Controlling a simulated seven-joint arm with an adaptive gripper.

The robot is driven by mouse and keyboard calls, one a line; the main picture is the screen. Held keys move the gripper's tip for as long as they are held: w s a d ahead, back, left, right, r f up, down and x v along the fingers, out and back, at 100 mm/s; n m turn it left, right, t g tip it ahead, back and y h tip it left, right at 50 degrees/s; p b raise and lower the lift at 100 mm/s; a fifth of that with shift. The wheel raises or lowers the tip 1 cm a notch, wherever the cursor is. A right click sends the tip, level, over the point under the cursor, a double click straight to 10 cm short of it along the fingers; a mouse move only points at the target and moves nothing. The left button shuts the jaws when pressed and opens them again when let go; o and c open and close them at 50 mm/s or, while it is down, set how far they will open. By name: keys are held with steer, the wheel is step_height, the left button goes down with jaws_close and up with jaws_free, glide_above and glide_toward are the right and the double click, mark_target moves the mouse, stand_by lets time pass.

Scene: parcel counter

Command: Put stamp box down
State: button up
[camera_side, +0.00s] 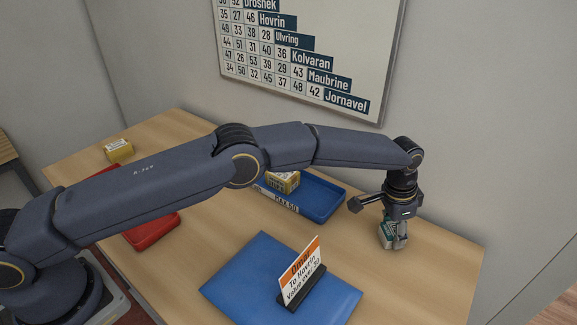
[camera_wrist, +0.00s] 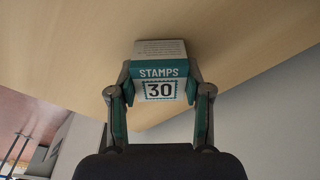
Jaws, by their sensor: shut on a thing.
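The stamp box (camera_wrist: 160,72) is a small white and teal box marked "STAMPS 30". In the wrist view it sits between both fingers of my gripper (camera_wrist: 160,95), which is shut on it. In the side view my gripper (camera_side: 398,228) points down at the right part of the counter (camera_side: 440,255), and the stamp box (camera_side: 388,238) shows partly behind the fingers. The box is at or just above the counter top; I cannot tell whether it touches.
A blue tray (camera_side: 325,205) holding a yellow box (camera_side: 283,182) lies left of my gripper. A blue mat (camera_side: 235,275) with a sign (camera_side: 300,272) is in front. A red tray (camera_side: 155,232) and another yellow box (camera_side: 118,150) are at left. The counter's right end is clear.

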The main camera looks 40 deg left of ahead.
steer(key=shift+f, duration=0.2)
steer(key=o, duration=1.2)
steer(key=shift+c, duration=0.2)
steer(key=shift+r, duration=0.15)
